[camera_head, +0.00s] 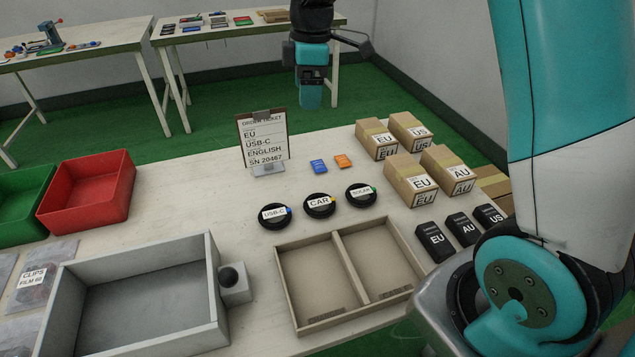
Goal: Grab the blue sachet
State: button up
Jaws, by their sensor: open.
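The blue sachet (318,167) is a small flat packet lying on the white worktable, just right of the order ticket stand. A similar orange sachet (343,161) lies right beside it. My gripper (311,97), teal and black, hangs pointing down above the blue sachet in the picture. It is clear of the table and apart from both sachets. Its jaws are open and hold nothing visible; the gap between the fingers is hard to make out from this side.
The order ticket (262,137) stands upright left of the sachets. Round black cable pucks (319,205) lie in front. Cardboard boxes (411,181) and black adapters (435,241) are at the right.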

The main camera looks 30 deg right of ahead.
jog(key=w+d+f+n+b, duration=0.2)
jog(key=w+d+f, duration=0.3)
jog(key=d+f, duration=0.15)
send_over(323, 163)
jog(key=shift+h, duration=0.4)
notch_tip(323, 163, down, 12)
jog(key=shift+a+r+p, duration=0.15)
jog(key=shift+p, duration=0.3)
jog(key=shift+f+p, duration=0.45)
jog(key=shift+f, duration=2.75)
jog(key=c, duration=1)
